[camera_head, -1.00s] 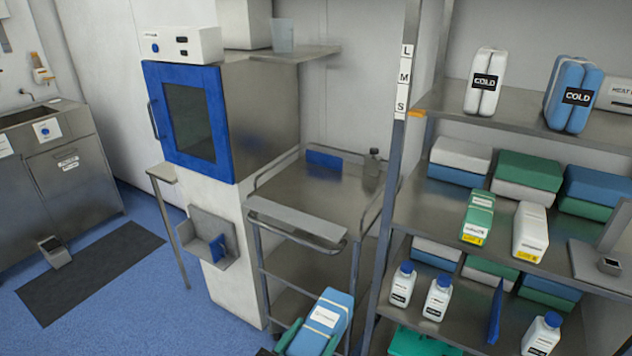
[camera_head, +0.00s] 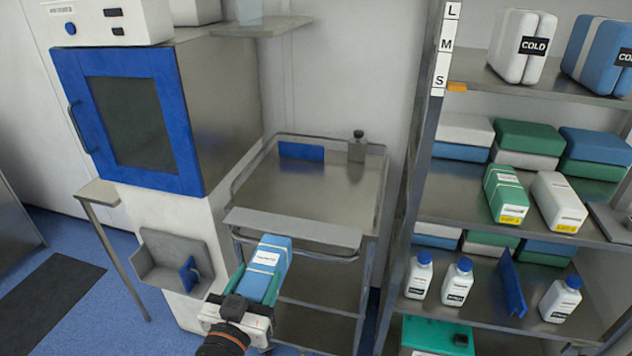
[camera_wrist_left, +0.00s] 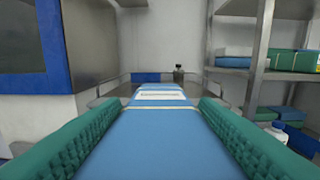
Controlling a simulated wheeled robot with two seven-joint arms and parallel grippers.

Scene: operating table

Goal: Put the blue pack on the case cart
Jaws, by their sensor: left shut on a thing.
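The blue pack (camera_head: 266,262) has a white label and is held in my left gripper (camera_head: 254,283). In the left wrist view the pack (camera_wrist_left: 160,125) lies lengthwise between the two green fingers, which press on its sides. The case cart (camera_head: 300,205) is a steel trolley with a railed top, standing just beyond the pack. The pack is in front of the cart's near edge, and I cannot tell its exact height against the top. In the left wrist view part of the cart's top shows behind the pack. My right gripper is not in view.
On the cart's top stand a blue panel (camera_head: 301,151) and a small grey bottle (camera_head: 357,146) at the back; the middle is clear. A shelf rack (camera_head: 463,195) with packs and bottles stands close on the right. A blue-doored cabinet (camera_head: 135,115) is on the left.

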